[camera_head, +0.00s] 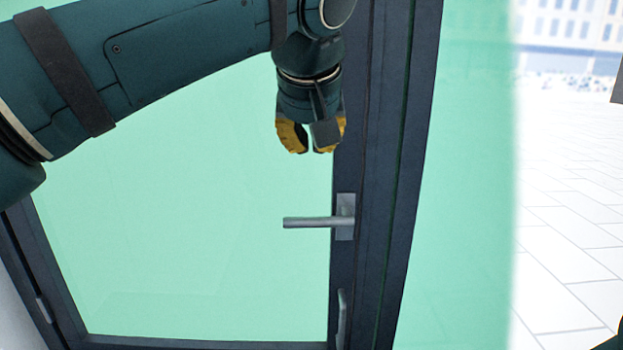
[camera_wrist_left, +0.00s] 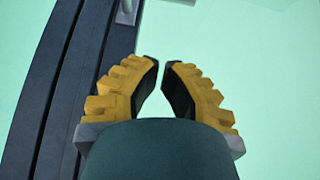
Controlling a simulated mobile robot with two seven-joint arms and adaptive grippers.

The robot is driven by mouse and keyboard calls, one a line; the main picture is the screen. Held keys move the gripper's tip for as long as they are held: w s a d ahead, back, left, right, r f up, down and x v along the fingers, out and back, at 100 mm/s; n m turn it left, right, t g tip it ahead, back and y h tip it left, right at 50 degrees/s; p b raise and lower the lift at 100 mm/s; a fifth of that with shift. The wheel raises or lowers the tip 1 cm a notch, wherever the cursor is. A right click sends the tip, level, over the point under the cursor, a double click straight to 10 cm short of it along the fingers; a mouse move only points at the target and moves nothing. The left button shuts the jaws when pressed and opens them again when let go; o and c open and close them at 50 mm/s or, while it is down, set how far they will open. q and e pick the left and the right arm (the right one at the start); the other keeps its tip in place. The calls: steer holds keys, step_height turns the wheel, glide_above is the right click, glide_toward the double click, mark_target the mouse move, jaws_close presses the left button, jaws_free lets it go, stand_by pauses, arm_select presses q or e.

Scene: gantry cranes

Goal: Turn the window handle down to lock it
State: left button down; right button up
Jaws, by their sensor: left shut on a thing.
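The window handle (camera_head: 308,222) is a grey lever on a small plate on the dark frame, pointing left and about level in the head view. Part of the handle (camera_wrist_left: 127,12) shows at the top edge of the left wrist view. My left gripper (camera_head: 312,150) hangs above the handle, fingers pointing down, apart from it. In the left wrist view its yellow-backed fingers (camera_wrist_left: 160,64) are drawn nearly together, with a narrow gap at the tips. I see nothing between them. My right gripper is not in view.
The dark window frame (camera_head: 390,200) runs upright beside the handle, with green-tinted glass (camera_head: 180,200) to its left. A second grey handle (camera_head: 341,318) stands upright lower on the frame. Pale paving (camera_head: 565,230) lies at the right.

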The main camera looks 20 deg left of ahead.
arm_select(q)
steer(key=x, duration=0.9)
steer(key=shift+f+b, duration=0.1)
steer(key=shift+b, duration=0.2)
step_height(320, 180, down, 3)
steer(key=shift+s+f, duration=0.1)
steer(key=shift+f, duration=0.05)
steer(key=shift+s+d+f, duration=0.1)
steer(key=shift+f, duration=0.35)
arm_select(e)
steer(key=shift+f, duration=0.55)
